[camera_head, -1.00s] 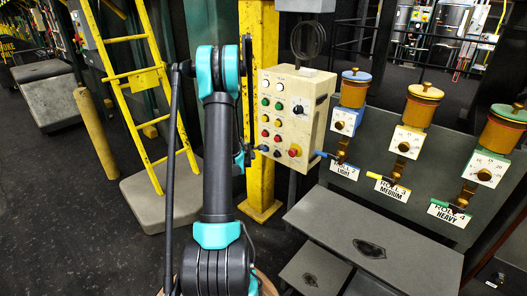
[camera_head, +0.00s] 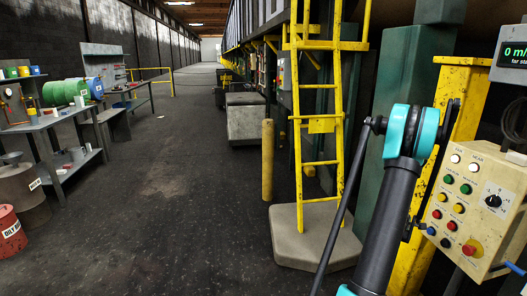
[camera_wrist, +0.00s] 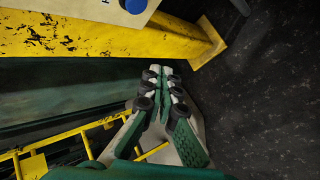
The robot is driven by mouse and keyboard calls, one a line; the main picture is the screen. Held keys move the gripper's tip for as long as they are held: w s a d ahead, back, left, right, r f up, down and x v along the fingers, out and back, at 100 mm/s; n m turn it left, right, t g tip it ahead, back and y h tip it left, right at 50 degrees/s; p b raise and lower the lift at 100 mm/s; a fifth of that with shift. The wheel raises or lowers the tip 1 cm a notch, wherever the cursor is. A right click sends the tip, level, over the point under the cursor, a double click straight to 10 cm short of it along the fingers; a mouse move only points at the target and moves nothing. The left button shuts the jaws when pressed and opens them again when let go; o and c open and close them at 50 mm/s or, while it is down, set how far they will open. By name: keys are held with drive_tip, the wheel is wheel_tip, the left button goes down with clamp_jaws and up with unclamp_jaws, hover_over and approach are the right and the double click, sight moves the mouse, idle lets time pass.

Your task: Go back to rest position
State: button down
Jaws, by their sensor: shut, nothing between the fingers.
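My gripper (camera_wrist: 161,72) shows in the wrist view with its two fingers together and nothing between them. It points toward the dark floor beside the foot of the yellow post (camera_wrist: 110,35). The cream control box (camera_wrist: 90,8) with a blue button is at the top edge of that view, apart from the fingers. In the head view my arm stands raised at the right, in front of the yellow post (camera_head: 455,95) and left of the control box (camera_head: 468,205). I cannot make out the fingers in the head view.
A yellow ladder (camera_head: 335,110) stands on a pale block (camera_head: 290,240) close left of my arm. A yellow bollard (camera_head: 267,160) is beyond it. The aisle floor (camera_head: 160,230) is open. A workbench (camera_head: 62,185) and a red oily-waste can (camera_head: 10,230) are at the left.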

drive_tip(key=s+a+r+m+y, duration=0.1)
drive_tip(key=a+r, duration=0.2)
drive_tip(key=a, duration=0.6)
drive_tip(key=s+a+r+m+y, duration=0.1)
drive_tip(key=a+r+m+y, duration=0.15)
drive_tip(key=a, duration=0.75)
drive_tip(key=s+a+r+y, duration=0.1)
drive_tip(key=a+r, duration=0.3)
drive_tip(key=a, duration=0.5)
drive_tip(key=s+a+f+m+y, duration=0.1)
drive_tip(key=s+a+m+y, duration=0.3)
drive_tip(key=s+a, duration=1.4)
drive_tip(key=a, duration=0.3)
drive_tip(key=shift+a+f+g, duration=0.15)
drive_tip(key=shift+a+g, duration=0.1)
drive_tip(key=shift+g, duration=0.05)
